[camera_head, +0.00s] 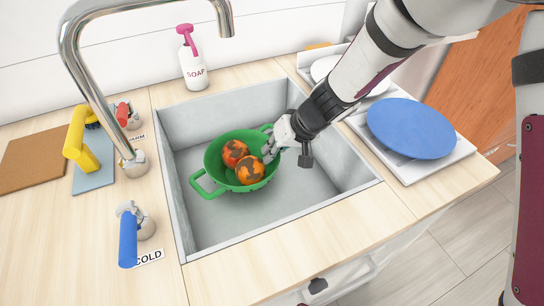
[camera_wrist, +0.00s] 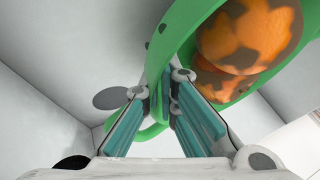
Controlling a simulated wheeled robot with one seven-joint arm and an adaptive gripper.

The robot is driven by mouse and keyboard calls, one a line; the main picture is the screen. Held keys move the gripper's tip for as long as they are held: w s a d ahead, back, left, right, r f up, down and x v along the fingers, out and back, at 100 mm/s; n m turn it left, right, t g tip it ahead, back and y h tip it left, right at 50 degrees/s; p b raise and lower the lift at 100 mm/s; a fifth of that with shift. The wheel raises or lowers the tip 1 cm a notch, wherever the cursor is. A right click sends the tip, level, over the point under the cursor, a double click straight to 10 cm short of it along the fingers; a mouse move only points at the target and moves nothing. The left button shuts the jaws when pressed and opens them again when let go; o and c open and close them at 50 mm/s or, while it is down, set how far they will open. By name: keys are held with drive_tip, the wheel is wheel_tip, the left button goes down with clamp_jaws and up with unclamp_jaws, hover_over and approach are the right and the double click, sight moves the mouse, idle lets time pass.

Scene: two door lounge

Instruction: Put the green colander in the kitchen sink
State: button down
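The green colander (camera_head: 212,170) is inside the kitchen sink (camera_head: 300,200), upright or nearly so, with two orange-and-dark mottled round items (camera_head: 250,170) in it. I cannot tell whether its base touches the sink floor. My gripper (camera_head: 272,147) reaches down into the sink at the colander's right side, by its far handle. In the wrist view the colander's green edge (camera_wrist: 172,40) passes between my teal-padded fingertips, which are closed around it. The fingers hide part of that handle. The other handle (camera_head: 205,188) is free, at the lower left.
A curved faucet (camera_head: 75,45) arches over the sink's left side. A red tap handle (camera_head: 122,114) and blue one (camera_head: 128,240) stand left. A soap bottle (camera_head: 192,62) is behind the sink. A blue plate (camera_head: 410,128) sits on the right-hand rack. Sink floor is free around the colander.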

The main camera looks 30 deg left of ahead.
drive_tip(key=shift+f, duration=0.8)
drive_tip(key=shift+f+b, duration=0.15)
drive_tip(key=shift+b, duration=0.2)
drive_tip(key=c, duration=1.8)
unclamp_jaws()
drive_tip(key=shift+r+p, duration=0.25)
drive_tip(key=shift+p, duration=0.1)
drive_tip(key=p+v, duration=0.1)
drive_tip(key=v, duration=1)
drive_tip(key=shift+d+r+p, duration=0.25)
drive_tip(key=shift+r+p, duration=0.05)
drive_tip(key=shift+r, duration=0.05)
